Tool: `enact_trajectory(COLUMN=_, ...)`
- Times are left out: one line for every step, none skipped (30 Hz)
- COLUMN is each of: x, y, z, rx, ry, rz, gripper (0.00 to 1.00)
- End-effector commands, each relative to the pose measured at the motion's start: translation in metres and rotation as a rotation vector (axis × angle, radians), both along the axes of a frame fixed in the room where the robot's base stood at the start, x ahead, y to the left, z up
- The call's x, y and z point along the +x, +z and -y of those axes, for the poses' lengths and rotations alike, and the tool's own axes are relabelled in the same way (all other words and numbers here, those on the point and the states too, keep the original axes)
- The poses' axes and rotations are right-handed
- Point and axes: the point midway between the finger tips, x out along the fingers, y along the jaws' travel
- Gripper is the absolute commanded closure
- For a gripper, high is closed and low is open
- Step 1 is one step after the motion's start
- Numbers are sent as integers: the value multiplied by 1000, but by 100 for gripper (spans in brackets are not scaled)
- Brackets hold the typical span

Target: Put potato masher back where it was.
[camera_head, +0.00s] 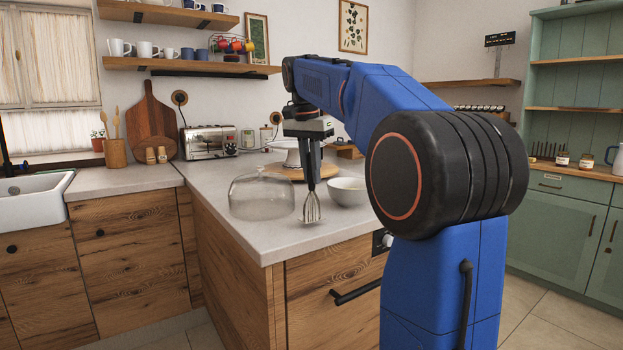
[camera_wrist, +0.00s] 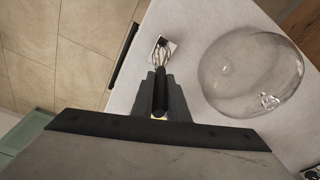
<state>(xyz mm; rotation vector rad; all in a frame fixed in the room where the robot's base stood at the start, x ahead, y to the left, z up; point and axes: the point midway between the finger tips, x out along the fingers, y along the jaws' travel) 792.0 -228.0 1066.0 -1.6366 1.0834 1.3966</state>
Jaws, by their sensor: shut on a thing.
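The potato masher (camera_head: 312,208) hangs head down from my gripper (camera_head: 310,182), over the front part of the pale counter (camera_head: 285,238). Its wire head is metal. I cannot tell whether the head touches the counter. In the wrist view my gripper (camera_wrist: 160,100) is shut around the masher's dark handle, and the metal head of the masher (camera_wrist: 163,47) points away from the wrist, near the counter edge. My fingers hide part of the handle.
A clear glass dome (camera_head: 261,196) stands left of the masher; it also shows in the wrist view (camera_wrist: 250,72). A white bowl (camera_head: 348,192) is close on the right. A toaster (camera_head: 208,142) and a round wooden board (camera_head: 284,172) are behind. The counter's front corner is bare.

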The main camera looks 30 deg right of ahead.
Motion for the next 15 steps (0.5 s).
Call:
enact_trajectory(x=-1, y=-6, z=0, rx=1, ry=0, rz=-1, gripper=100)
enact_trajectory(x=0, y=-9, z=0, rx=1, ry=0, rz=-1, gripper=100)
enact_trajectory(x=0, y=-12, z=0, rx=0, ry=0, rz=0, gripper=100)
enact_trajectory(x=0, y=-13, z=0, rx=0, ry=0, rz=0, gripper=100)
enact_trajectory(x=0, y=-14, z=0, rx=0, ry=0, rz=0, gripper=100)
enact_trajectory(x=0, y=-15, z=0, rx=0, ry=0, rz=0, gripper=100)
enact_trajectory(x=0, y=-15, z=0, rx=0, ry=0, rz=0, gripper=100)
enact_trajectory(x=0, y=-15, z=0, rx=0, ry=0, rz=0, gripper=100)
enact_trajectory(x=0, y=-15, z=0, rx=0, ry=0, rz=0, gripper=100)
enact_trajectory(x=0, y=-15, z=0, rx=0, ry=0, rz=0, gripper=100)
enact_trajectory(x=0, y=-15, z=0, rx=0, ry=0, rz=0, gripper=100)
enact_trajectory(x=0, y=-15, z=0, rx=0, ry=0, rz=0, gripper=100)
enact_trajectory(x=0, y=-15, z=0, rx=0, ry=0, rz=0, gripper=100)
enact_trajectory(x=0, y=-16, z=0, rx=0, ry=0, rz=0, gripper=100)
enact_trajectory(x=0, y=-17, z=0, rx=0, ry=0, rz=0, gripper=100)
